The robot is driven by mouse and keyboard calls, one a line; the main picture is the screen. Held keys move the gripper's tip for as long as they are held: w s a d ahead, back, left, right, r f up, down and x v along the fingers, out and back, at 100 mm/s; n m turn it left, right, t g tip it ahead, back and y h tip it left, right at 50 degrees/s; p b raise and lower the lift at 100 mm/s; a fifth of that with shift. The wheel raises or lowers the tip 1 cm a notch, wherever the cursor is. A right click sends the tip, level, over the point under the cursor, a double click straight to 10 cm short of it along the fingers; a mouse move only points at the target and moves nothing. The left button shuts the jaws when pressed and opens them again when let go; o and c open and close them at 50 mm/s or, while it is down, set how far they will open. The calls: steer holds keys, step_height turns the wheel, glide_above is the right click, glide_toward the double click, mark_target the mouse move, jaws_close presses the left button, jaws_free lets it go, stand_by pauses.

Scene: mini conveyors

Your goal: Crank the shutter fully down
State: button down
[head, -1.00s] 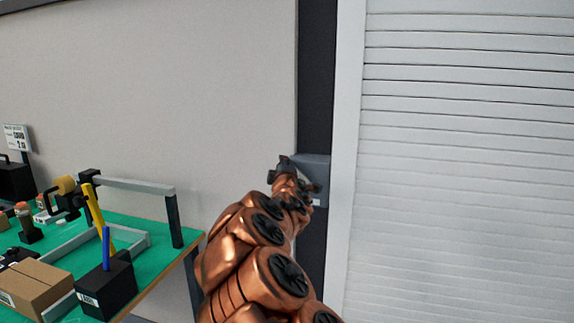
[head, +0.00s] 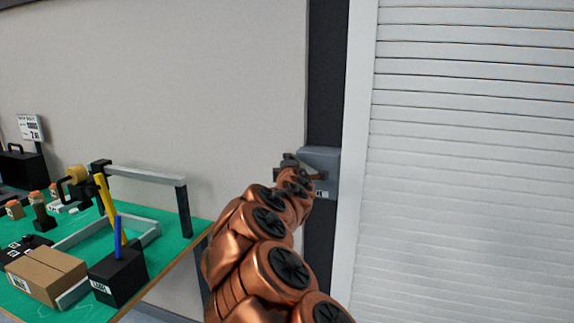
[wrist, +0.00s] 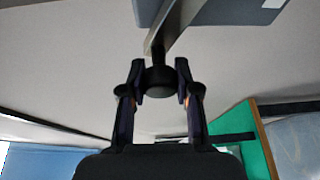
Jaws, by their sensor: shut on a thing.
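The white slatted shutter (head: 470,170) fills the right side of the head view, its slats covering all of the opening that shows; its lower edge is out of view. The grey crank box (head: 325,160) sits on the dark post left of the shutter. My gripper (head: 292,164) is at this box, mostly hidden by my copper arm. In the wrist view my gripper (wrist: 160,80) is shut on the black crank knob (wrist: 158,79), one finger on each side. The knob joins a grey crank arm (wrist: 178,22) above it.
A green-topped workbench (head: 180,225) stands at the left, with a cardboard box (head: 45,272), a black pen holder (head: 118,275) and a grey frame on it. The bench's right edge is close to my arm. A plain grey wall is behind.

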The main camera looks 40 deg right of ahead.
steer(key=c, duration=0.8)
jaws_free()
steer(key=shift+d, duration=0.1)
steer(key=shift+s, duration=0.1)
steer(key=shift+s+a, duration=0.4)
steer(key=shift+v, duration=5.4)
